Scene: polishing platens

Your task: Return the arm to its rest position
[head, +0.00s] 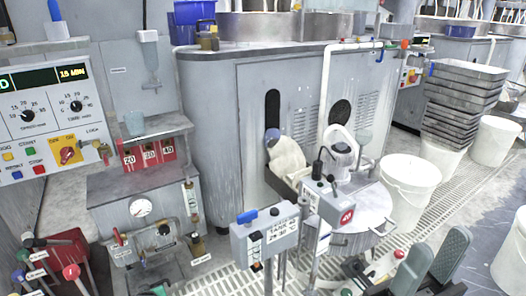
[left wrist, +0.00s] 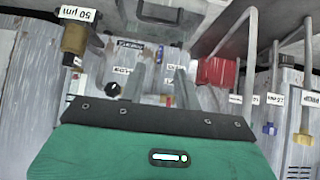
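My right gripper (head: 430,256) shows at the lower right of the head view as two grey-green fingers standing apart, with nothing seen between them. My left gripper (left wrist: 160,75) shows in the left wrist view, its green body at the bottom and two grey fingers reaching forward with a gap between them. I see no object held there. Beyond those fingers is a panel with white labels and a black knob (left wrist: 113,90). I cannot make out the left gripper clearly in the head view.
A grey labelled box on a post (head: 266,237) and a round-lidded drum (head: 362,206) stand close in front. White buckets (head: 409,184) and stacked grey trays (head: 462,100) are at right. A control panel (head: 50,115) is at left. A brass fitting (left wrist: 75,40) is near the left wrist.

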